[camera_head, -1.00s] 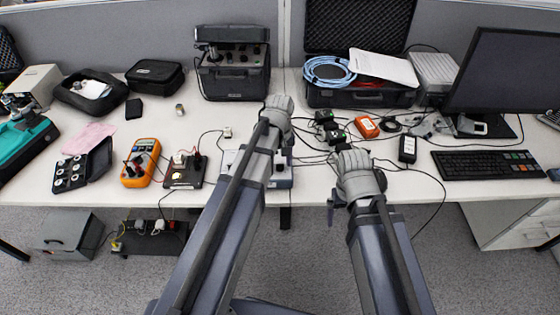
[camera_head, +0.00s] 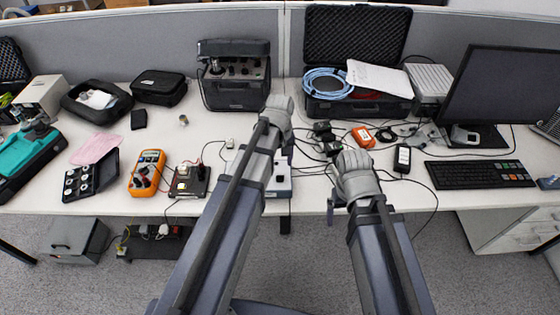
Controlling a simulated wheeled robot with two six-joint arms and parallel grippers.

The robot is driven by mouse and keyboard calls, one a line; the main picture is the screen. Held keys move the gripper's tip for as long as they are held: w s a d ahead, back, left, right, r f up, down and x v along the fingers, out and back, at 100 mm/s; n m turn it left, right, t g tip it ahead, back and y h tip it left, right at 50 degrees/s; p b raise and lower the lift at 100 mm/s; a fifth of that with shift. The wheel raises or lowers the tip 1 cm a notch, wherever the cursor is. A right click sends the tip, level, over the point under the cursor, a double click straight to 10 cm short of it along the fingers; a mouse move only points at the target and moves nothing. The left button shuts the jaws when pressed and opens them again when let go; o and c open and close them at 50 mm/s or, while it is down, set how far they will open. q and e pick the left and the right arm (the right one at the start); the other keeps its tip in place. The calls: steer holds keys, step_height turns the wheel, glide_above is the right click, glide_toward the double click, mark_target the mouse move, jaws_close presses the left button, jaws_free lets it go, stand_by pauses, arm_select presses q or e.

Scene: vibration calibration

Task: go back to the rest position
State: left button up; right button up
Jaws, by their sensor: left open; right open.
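My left gripper (camera_head: 277,108) is over the middle of the white table (camera_head: 215,135), in front of the black calibrator case (camera_head: 234,80). My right gripper (camera_head: 353,163) is above the table's front half, to the right of the left one. The grey wrists hide most of both grippers' fingers. Nothing shows held in either one. Both arms reach forward from the bottom of the view. A white box-shaped device (camera_head: 280,182) is partly hidden behind my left arm.
An orange multimeter (camera_head: 147,172), a small dark box (camera_head: 189,181) and a black weight case (camera_head: 90,178) stand on the left. An open black case (camera_head: 358,105), an orange device (camera_head: 363,137), cables, a monitor (camera_head: 505,95) and a keyboard (camera_head: 480,174) fill the right.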

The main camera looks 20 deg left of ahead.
arm_select(q)
steer(key=shift+r+p, duration=0.4)
steer(key=shift+r, duration=0.5)
steer(key=s+d+m+y, duration=0.1)
steer(key=s+d+m, duration=0.9)
steer(key=s, duration=0.4)
steer(key=shift+s+d, duration=0.3)
steer(key=shift+s, duration=0.1)
